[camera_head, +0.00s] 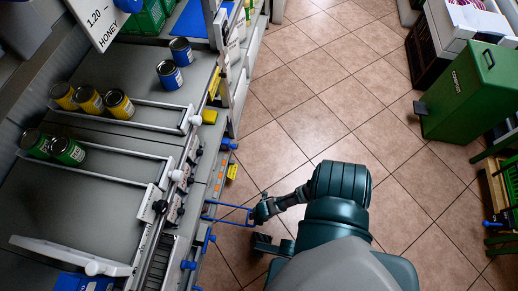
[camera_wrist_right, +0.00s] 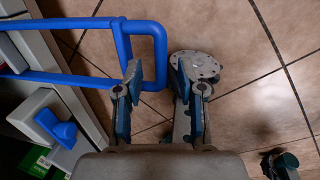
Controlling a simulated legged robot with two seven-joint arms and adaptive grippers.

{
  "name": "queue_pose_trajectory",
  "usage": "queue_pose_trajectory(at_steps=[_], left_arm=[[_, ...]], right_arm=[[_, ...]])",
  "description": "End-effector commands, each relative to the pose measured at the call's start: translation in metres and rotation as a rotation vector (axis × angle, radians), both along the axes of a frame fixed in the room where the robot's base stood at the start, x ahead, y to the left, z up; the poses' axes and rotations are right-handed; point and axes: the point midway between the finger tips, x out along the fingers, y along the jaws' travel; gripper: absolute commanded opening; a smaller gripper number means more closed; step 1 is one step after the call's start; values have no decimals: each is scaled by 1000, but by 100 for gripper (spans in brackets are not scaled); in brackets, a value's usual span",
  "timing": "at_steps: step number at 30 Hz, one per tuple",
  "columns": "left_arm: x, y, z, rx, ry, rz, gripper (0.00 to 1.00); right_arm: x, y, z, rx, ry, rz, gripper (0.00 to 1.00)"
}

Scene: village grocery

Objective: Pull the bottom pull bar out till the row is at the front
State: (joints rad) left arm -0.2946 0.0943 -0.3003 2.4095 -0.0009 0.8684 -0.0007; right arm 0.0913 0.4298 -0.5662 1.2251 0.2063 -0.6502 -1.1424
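A blue pull bar (camera_head: 232,214) sticks out from the low front of the shelf unit over the aisle floor. Its looped blue end also shows in the right wrist view (camera_wrist_right: 160,50). My right gripper (camera_head: 258,211) is at the outer end of this bar. In the right wrist view my right gripper (camera_wrist_right: 159,72) is open, with the bar's end between its two fingers. The left finger overlaps the bar; I cannot tell whether it touches. Whatever row belongs to this bar is hidden below the upper shelves. My left gripper is not in view.
Yellow cans (camera_head: 90,100), green cans (camera_head: 67,151) and blue cans (camera_head: 170,75) stand on the upper shelf (camera_head: 110,190). Other blue knobs (camera_head: 208,239) line the shelf front. A green bin (camera_head: 470,90) stands across the aisle. The tiled floor between is clear.

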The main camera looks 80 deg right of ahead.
Motion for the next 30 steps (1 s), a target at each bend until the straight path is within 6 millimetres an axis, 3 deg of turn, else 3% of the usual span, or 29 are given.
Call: queue_pose_trajectory(at_steps=[15, 21, 30], left_arm=[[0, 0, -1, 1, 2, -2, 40], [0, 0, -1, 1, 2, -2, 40], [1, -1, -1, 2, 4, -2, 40]], right_arm=[[-16, -3, 90, -1, 1, 2, 39], [-19, -3, 103, -1, 2, 1, 39], [-19, -2, 103, -1, 2, 0, 39]])
